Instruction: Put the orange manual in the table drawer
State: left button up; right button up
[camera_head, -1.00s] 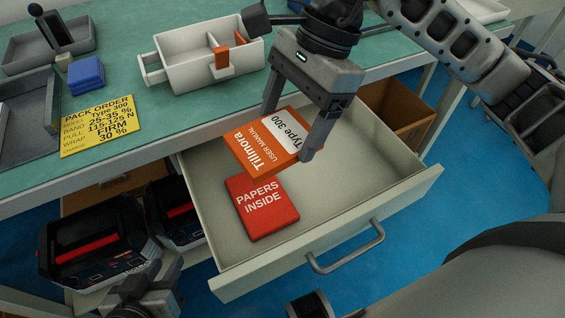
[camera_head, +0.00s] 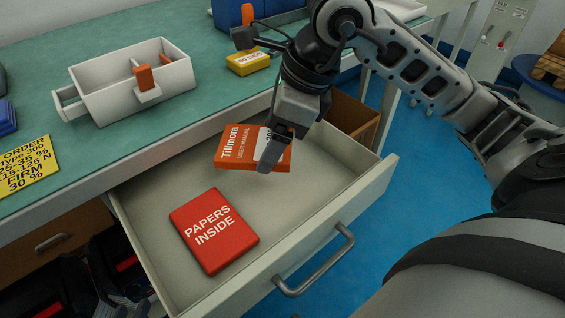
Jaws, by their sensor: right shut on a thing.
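The orange manual (camera_head: 237,147), marked Tillmora, is over the far part of the open table drawer (camera_head: 318,232). My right gripper (camera_head: 271,150) comes down from above and is shut on the manual, covering part of its right side. Whether the manual touches the drawer floor I cannot tell. A red item marked PAPERS INSIDE (camera_head: 213,231) lies flat in the drawer, nearer the front left, apart from the manual. My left gripper (camera_head: 128,303) shows only in part at the lower left edge; its jaws are not clear.
The green table (camera_head: 150,135) holds a white divided bin (camera_head: 118,95), a yellow box (camera_head: 247,62) and a yellow order card (camera_head: 27,165). The drawer's handle (camera_head: 316,265) juts out at the front. The drawer floor right of the red item is clear.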

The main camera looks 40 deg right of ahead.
jog(key=d+f, duration=0.2)
jog(key=f, duration=0.1)
jog(key=w+f+b, duration=0.1)
jog(key=shift+w+d+f, duration=0.1)
jog(key=shift+d+f, duration=0.05)
jog(key=shift+d, duration=0.25)
jog(key=shift+d+f, duration=0.15)
jog(key=f, duration=0.1)
jog(key=f+b, duration=0.1)
jog(key=f, duration=0.1)
jog(key=shift+w+d+f+b, duration=0.15)
jog(key=shift+w+d+b, duration=0.05)
jog(key=shift+d+b, duration=0.15)
jog(key=shift+f, duration=0.35)
jog(key=o, duration=1.1)
jog(key=shift+c, duration=0.2)
pick_arm(q)
jog(key=shift+s+d+r+t+h, duration=0.1)
jog(key=shift+d+r+t+h, duration=0.25)
jog(key=shift+r, duration=0.3)
jog(key=shift+s+d+r+t+h, duration=0.1)
jog(key=shift+r+t+h, duration=0.05)
jog(key=shift+r+t, duration=0.4)
jog(key=shift+r, duration=0.15)
